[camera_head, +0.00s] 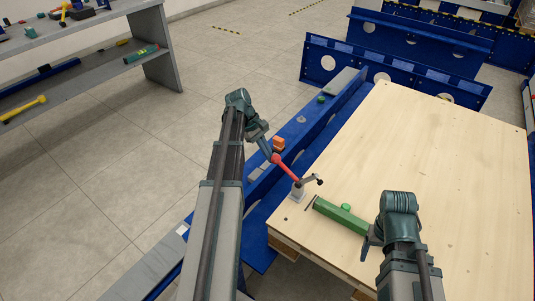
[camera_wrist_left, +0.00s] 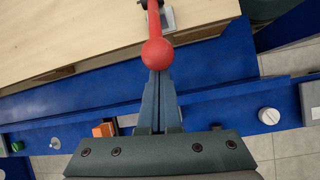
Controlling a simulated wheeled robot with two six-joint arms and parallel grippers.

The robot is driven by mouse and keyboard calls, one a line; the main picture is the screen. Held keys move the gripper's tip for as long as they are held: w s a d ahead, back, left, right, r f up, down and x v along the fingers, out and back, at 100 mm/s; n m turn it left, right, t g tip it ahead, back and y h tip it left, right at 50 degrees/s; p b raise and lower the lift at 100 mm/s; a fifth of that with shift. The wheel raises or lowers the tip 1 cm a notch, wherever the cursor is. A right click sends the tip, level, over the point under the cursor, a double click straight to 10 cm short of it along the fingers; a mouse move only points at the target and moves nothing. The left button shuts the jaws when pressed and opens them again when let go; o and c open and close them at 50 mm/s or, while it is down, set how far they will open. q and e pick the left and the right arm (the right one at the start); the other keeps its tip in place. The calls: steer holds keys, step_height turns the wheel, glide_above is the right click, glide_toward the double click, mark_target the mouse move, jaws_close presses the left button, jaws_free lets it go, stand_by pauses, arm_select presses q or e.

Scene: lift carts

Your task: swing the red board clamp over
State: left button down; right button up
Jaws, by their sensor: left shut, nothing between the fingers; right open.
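The red board clamp has a red handle (camera_head: 286,168) that slants from its grey base (camera_head: 297,193) at the near-left corner of the wooden board out over the blue frame. In the left wrist view its round red knob (camera_wrist_left: 158,54) sits right at my left fingertips and hides them in part. My left gripper (camera_head: 265,149) also shows in that view (camera_wrist_left: 158,80); its fingers are shut with nothing between them. I cannot tell whether they touch the knob. My right gripper (camera_head: 367,244) is open above the board, beside a green bar (camera_head: 342,215); its fingertips are partly hidden.
The wooden board (camera_head: 430,150) is mostly bare. A blue frame rail (camera_head: 318,128) runs along its left side, with an orange block (camera_head: 279,142) near my left gripper. A grey shelf (camera_head: 100,75) with tools stands at the upper left. The floor between is clear.

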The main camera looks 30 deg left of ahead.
mark_target(280, 158)
arm_select(q)
steer(key=d+r+y+p, duration=0.1)
steer(key=r+y+p, duration=0.1)
steer(key=p, duration=0.1)
steer(key=d+r+y+p, duration=0.1)
steer(key=d+r+p, duration=0.1)
steer(key=p, duration=0.1)
steer(key=d+r+y+p, duration=0.1)
steer(key=r+y+p, duration=0.1)
steer(key=p, duration=0.1)
steer(key=shift+s+d+y, duration=0.3)
steer(key=shift+s, duration=0.05)
steer(key=d+r+y, duration=0.2)
steer(key=d+y, duration=0.3)
steer(key=d, duration=0.2)
steer(key=shift+r+t+p, duration=0.3)
steer(key=shift+r+p, duration=0.05)
steer(key=shift+r, duration=0.05)
steer(key=shift+s+d, duration=0.15)
stand_by(0.3)
